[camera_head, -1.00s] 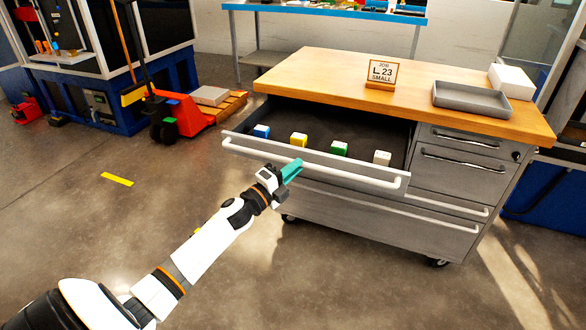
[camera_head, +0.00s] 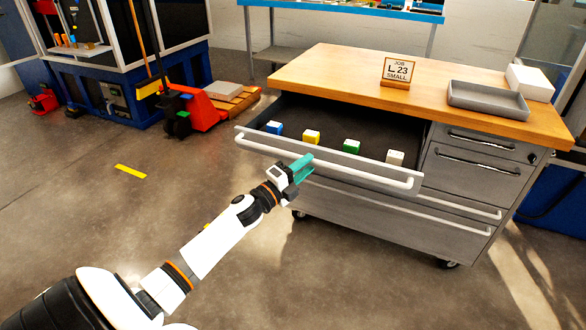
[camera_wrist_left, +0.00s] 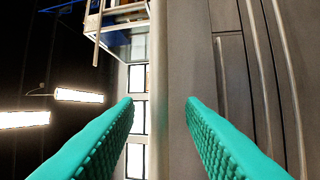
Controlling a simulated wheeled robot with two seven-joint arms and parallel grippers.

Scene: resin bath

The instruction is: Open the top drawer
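The top drawer (camera_head: 330,150) of the grey workbench cabinet stands pulled out, its dark interior showing. It holds a blue cube (camera_head: 274,127), a yellow cube (camera_head: 311,136), a green cube (camera_head: 351,146) and a white cube (camera_head: 395,157). Its white bar handle (camera_head: 375,181) runs along the front. My left gripper (camera_head: 306,166) with teal fingers is at the handle's left half, overlapping it in the head view. In the left wrist view its two fingers (camera_wrist_left: 160,105) are spread apart with nothing clearly held between them. Whether they touch the handle I cannot tell. My right gripper is out of view.
The wooden worktop (camera_head: 330,75) carries a job sign (camera_head: 397,70), a grey tray (camera_head: 487,100) and a white box (camera_head: 530,82). More closed drawers (camera_head: 475,170) are at the right and below. An orange pallet jack (camera_head: 205,110) stands behind left.

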